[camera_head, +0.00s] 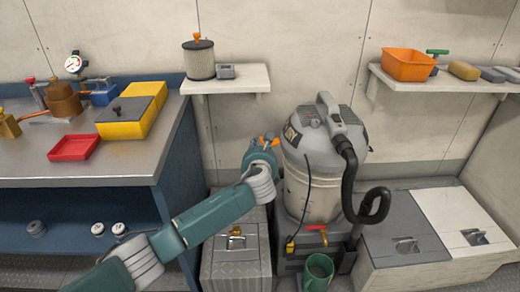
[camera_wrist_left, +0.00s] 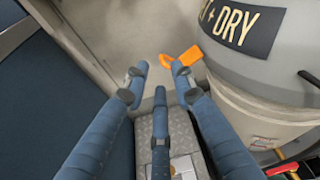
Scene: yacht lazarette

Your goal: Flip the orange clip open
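My right gripper is not in view.
A black hose (camera_head: 350,185) loops down the vacuum's right side. A metal locker (camera_head: 235,262) lies under my left arm. The workbench (camera_head: 120,160) is at left, and a small shelf (camera_head: 225,85) is above.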

